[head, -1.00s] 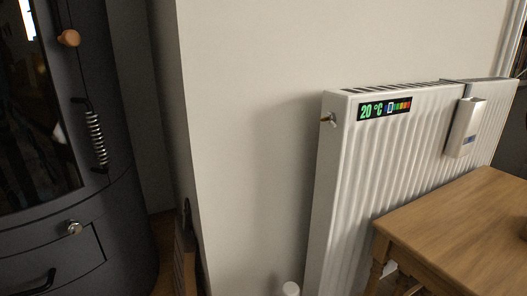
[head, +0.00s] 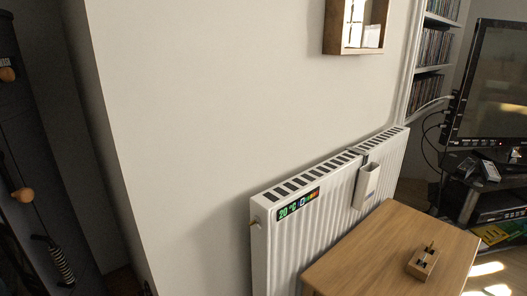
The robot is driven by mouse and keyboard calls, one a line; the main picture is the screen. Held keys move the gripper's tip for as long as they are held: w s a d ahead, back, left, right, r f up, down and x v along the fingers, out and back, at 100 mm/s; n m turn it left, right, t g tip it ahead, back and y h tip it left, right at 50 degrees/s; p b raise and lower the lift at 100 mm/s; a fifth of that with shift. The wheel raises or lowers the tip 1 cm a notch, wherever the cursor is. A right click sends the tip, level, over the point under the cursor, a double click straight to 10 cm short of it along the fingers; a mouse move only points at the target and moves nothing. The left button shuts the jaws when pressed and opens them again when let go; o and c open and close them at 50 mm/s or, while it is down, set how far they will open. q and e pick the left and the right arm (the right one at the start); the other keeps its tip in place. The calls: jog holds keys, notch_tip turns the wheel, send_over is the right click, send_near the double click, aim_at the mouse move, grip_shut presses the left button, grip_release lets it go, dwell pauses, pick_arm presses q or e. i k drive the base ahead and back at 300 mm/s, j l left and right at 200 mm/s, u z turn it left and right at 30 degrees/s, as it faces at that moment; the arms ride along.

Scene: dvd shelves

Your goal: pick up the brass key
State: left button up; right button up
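I cannot make out a brass key for certain. A small brass-coloured piece (head: 254,222) sticks out at the upper left end of the white radiator (head: 330,215); it is too small to tell whether it is a key. A small wooden block (head: 422,264) with dark parts and a thin upright piece stands on the wooden table (head: 375,250). Neither of my grippers is in view.
A wooden wall box (head: 333,45) hangs above the radiator. A television (head: 492,85) stands at the right beside shelves of discs (head: 429,53). A dark stove stands at the left edge. Cables hang near the television. Much of the tabletop is clear.

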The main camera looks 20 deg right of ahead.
aim_at(429, 251)
jog(key=z, duration=0.45)
jog(key=l+z, duration=0.1)
jog(key=z, duration=0.75)
jog(key=i+z, duration=0.1)
jog(key=z, duration=0.35)
